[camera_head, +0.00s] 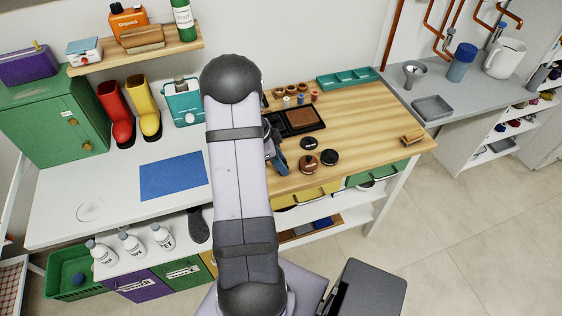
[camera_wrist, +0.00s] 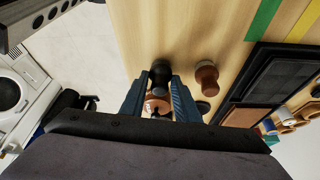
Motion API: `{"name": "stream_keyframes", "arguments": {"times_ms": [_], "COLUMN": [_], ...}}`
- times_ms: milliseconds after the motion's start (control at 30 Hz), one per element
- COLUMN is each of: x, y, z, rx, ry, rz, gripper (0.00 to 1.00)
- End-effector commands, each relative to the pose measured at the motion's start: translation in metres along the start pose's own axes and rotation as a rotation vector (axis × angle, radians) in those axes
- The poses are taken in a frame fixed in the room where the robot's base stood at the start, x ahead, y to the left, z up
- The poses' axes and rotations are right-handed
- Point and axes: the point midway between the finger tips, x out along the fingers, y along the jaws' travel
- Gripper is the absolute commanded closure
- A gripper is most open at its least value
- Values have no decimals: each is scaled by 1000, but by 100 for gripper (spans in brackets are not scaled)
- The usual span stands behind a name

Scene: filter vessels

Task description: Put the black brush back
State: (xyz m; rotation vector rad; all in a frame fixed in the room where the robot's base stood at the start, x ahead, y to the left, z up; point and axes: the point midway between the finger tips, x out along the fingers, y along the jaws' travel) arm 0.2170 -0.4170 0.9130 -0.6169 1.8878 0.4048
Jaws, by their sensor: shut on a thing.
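The black brush (camera_wrist: 160,70) is a dark, knob-shaped thing between my fingertips in the wrist view. My gripper (camera_wrist: 159,80) is shut on it, one blue-grey finger on each side. In the head view my gripper (camera_head: 277,155) is over the left part of the wooden worktop (camera_head: 375,128), largely hidden by my arm, and the brush cannot be made out there. A brown knob-shaped brush (camera_wrist: 207,76) stands to the right of it in the wrist view. Its gap to the worktop is hard to judge.
Several round brown and black things (camera_head: 328,157) stand on the worktop near my gripper. A black tray (camera_head: 320,126) with a brown pad lies behind them. Small spools (camera_head: 314,96) and a teal tray (camera_head: 347,78) are at the back. The worktop's right part is mostly clear.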

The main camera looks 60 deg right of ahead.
Motion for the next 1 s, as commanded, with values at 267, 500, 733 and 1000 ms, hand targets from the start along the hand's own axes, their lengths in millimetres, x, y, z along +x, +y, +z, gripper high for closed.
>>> {"name": "stream_keyframes", "arguments": {"times_ms": [267,500,733,1000], "x": [2,2,-2,-31], "y": [0,0,0,-2], "z": [1,1,-1,1], "rx": [0,0,0,2], "ry": [0,0,0,0], "rz": [0,0,0,-7], "gripper": [57,53,53,53]}}
